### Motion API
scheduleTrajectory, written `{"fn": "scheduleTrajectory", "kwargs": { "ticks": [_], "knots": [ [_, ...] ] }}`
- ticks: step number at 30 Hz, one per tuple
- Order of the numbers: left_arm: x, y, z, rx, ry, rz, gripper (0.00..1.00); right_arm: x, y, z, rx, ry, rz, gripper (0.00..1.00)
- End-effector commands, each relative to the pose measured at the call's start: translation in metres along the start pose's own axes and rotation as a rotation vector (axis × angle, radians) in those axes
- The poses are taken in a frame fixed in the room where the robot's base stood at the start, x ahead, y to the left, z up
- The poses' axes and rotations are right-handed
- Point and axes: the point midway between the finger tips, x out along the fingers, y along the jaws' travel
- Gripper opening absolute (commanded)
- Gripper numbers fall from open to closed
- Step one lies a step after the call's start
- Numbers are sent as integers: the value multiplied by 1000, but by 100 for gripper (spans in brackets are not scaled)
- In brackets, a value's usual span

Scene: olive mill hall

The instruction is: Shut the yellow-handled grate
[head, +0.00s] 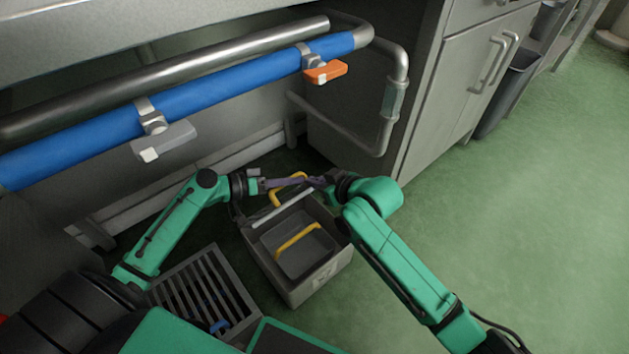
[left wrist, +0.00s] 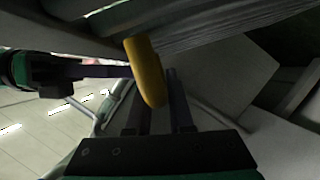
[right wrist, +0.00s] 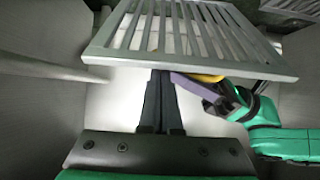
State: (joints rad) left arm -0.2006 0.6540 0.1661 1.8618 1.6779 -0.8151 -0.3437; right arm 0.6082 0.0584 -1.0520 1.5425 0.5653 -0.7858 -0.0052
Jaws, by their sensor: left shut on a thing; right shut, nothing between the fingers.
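The grate shows as a pale slatted panel in the right wrist view (right wrist: 150,47). In the head view I see it nearly edge-on as a light bar (head: 284,208), raised over a grey box (head: 322,278). Its yellow handle (head: 275,200) also shows in the left wrist view (left wrist: 146,70). My left gripper (head: 284,184) is shut on this handle. My right gripper (head: 314,183) is shut and empty beside the left one; in the right wrist view its fingertips (right wrist: 162,75) are by the grate's lower edge. Whether they touch it I cannot tell.
Inside the box is a grey bin (head: 290,256) with another yellow handle (head: 298,238). A dark slatted grate (head: 183,294) with a blue part lies to the left. Blue and steel pipes (head: 215,92) run above.

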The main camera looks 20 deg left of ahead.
Motion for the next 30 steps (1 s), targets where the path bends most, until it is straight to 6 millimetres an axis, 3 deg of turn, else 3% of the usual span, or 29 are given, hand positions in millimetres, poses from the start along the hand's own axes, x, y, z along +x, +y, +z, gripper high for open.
{"fn": "scheduleTrajectory", "kwargs": {
  "ticks": [17, 18, 20, 30],
  "knots": [
    [-1, 0, -6, 7, 13, -3, 0, -6, 1, 21, 3, -11, 0, 0],
    [-1, 0, -6, 8, 13, -4, 28, -6, 1, 22, 4, -13, 1, 0],
    [-1, -1, -6, 7, 12, -4, 50, -5, 0, 22, 4, -13, 0, 0],
    [-3, 0, -2, 1, 4, -1, 50, -6, 0, 18, 2, -3, 0, 0]
  ]
}}
